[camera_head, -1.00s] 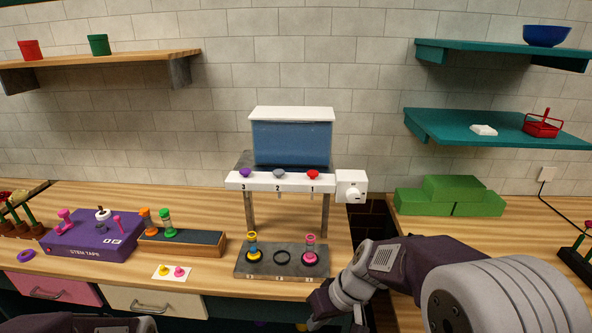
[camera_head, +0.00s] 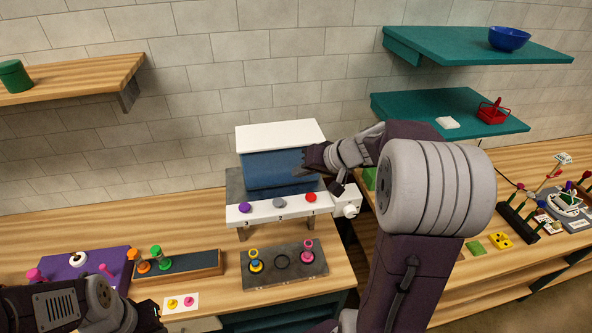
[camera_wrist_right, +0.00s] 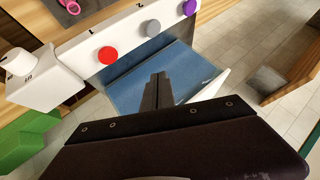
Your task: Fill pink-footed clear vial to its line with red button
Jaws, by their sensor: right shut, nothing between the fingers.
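The pink-footed vial (camera_head: 307,251) stands upright on the right spot of the grey dispenser base (camera_head: 260,276), below outlet 1. Its water level is too small to tell. The red button (camera_head: 311,198) is at the right end of the white dispenser bar, and shows clear of my fingers in the right wrist view (camera_wrist_right: 107,55). My right gripper (camera_head: 303,161) is shut and empty in front of the blue tank, above the red button and apart from it. The closed fingers show in the right wrist view (camera_wrist_right: 156,90). My left arm is at the lower left; its fingertips are not clear.
A yellow-ringed vial (camera_head: 255,261) stands on the left spot of the base; the middle ring is empty. Purple (camera_head: 245,208) and grey (camera_head: 278,203) buttons sit left of the red one. A white dial (camera_head: 346,205) juts out at the right end.

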